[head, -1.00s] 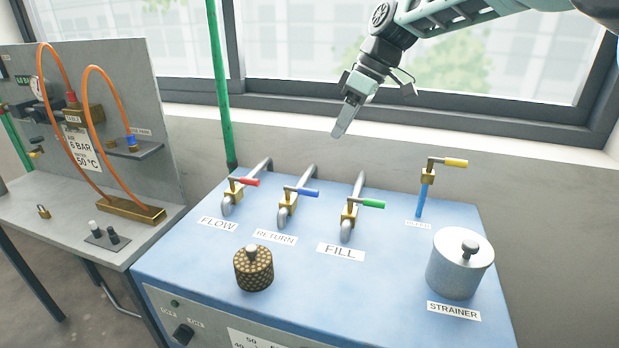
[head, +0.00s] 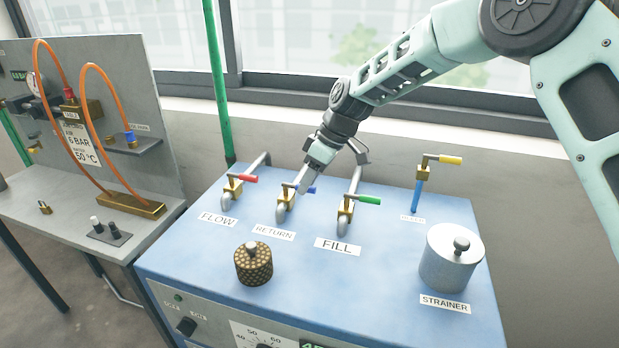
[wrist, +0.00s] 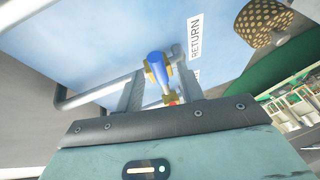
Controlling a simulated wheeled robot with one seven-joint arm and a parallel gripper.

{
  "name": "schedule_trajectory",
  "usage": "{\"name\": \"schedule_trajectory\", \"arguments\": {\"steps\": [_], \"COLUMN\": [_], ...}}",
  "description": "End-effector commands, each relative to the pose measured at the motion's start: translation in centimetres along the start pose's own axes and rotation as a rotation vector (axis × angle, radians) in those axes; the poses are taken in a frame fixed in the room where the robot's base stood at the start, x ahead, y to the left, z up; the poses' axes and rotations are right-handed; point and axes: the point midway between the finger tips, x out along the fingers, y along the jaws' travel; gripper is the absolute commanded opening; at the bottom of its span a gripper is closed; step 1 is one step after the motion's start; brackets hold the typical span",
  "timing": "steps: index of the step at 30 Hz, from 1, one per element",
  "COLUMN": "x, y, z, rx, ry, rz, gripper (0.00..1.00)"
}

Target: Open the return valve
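The return valve is a brass body (head: 283,208) on a grey pipe behind the RETURN label (head: 274,233). Its blue lever (head: 312,190) points right, across the pipe, and is mostly hidden by my gripper (head: 302,188) in the head view. In the wrist view the blue lever (wrist: 158,66) lies between the two fingers of my gripper (wrist: 159,90). The fingers are apart, with a gap visible on both sides of the lever. Whether either finger touches it cannot be told.
The red-handled FLOW valve (head: 234,185) stands close to the left and the green-handled FILL valve (head: 346,208) close to the right. A yellow-handled valve (head: 424,172), the strainer (head: 450,262) and a perforated brass cylinder (head: 253,266) stand on the blue top. A green pipe (head: 219,90) rises behind.

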Motion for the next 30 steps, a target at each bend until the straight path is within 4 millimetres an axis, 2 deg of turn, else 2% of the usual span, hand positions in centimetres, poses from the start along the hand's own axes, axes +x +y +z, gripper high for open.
{"name": "schedule_trajectory", "arguments": {"steps": [5,6,9,10,22,30], "x": [0.0,0.0,0.0,0.0,0.1,0.5], "y": [0.0,0.0,0.0,0.0,-0.3,-1.3], "z": [0.0,0.0,0.0,0.0,0.1,0.1], "rx": [0.000,0.000,0.000,0.000,0.041,0.196], "ry": [0.000,0.000,0.000,0.000,0.010,0.042], "rz": [0.000,0.000,0.000,0.000,0.018,0.084], "gripper": [0.38,0.32,0.05,0.00,0.00,0.00]}}
